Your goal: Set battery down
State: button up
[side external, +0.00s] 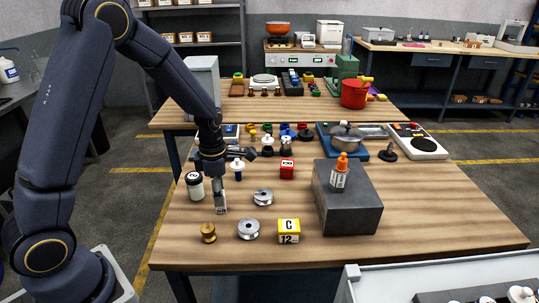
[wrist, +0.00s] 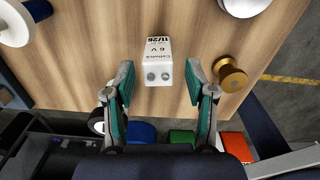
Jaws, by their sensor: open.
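The battery is a small pale block marked "6 V" with two round terminals. It (wrist: 158,58) sits on the wooden table (wrist: 110,40) in the wrist view, between and just ahead of my gripper's fingers. My gripper (wrist: 159,82) is open, with a clear gap on each side of the battery. In the side view the battery (side external: 220,198) stands near the table's left edge, below my wrist. Its lower end appears to rest on the wood.
A brass spool (side external: 208,233) is close to the battery. A white jar (side external: 194,185), metal pulleys (side external: 248,229) (side external: 263,197) and a yellow calendar block (side external: 288,231) stand nearby. A grey block (side external: 347,198) carries an orange-capped bottle (side external: 340,172). Bare wood lies at the right front.

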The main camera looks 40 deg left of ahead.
notch_tip(320, 180, up, 12)
jog(key=s+d+r+m+t, duration=0.2)
jog(key=s+m, duration=0.5)
jog(key=m, duration=0.6)
jog(key=s+d+r+m+t, duration=0.3)
jog(key=s+r+m, duration=0.4)
jog(key=m, duration=0.6)
jog(key=shift+s+d+r, duration=0.25)
jog(key=shift+s+d, duration=0.45)
jog(key=shift+o, duration=0.4)
jog(key=m, duration=0.1)
jog(key=s+m, duration=0.1)
jog(key=shift+s+d+f+m+t, duration=0.1)
jog(key=shift+m+t, duration=0.2)
